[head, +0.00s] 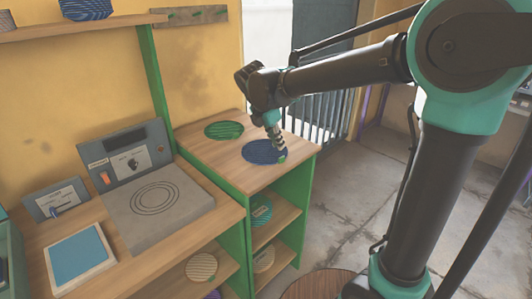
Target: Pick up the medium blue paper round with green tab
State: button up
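The blue paper round (256,153) lies flat on the wooden top of the green-sided shelf unit, in the middle of the head view. Its small green tab (282,158) shows at the round's right front edge. My gripper (280,152) points down at the right part of the round, close to the tab. The fingers are small in this view, so I cannot tell whether they are open or shut, or whether they touch the paper. The gripper hides part of the round's right side.
A green round (224,130) lies behind and left on the same top. A grey press plate (158,203) with ring marks and a control panel (130,158) stands to the left. A blue-topped pad (78,258) is at front left. Lower shelves hold more rounds.

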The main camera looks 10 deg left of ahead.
aim_at(283, 157)
jog(key=shift+x, duration=3.55)
grip_shut()
jog(key=shift+r, duration=0.15)
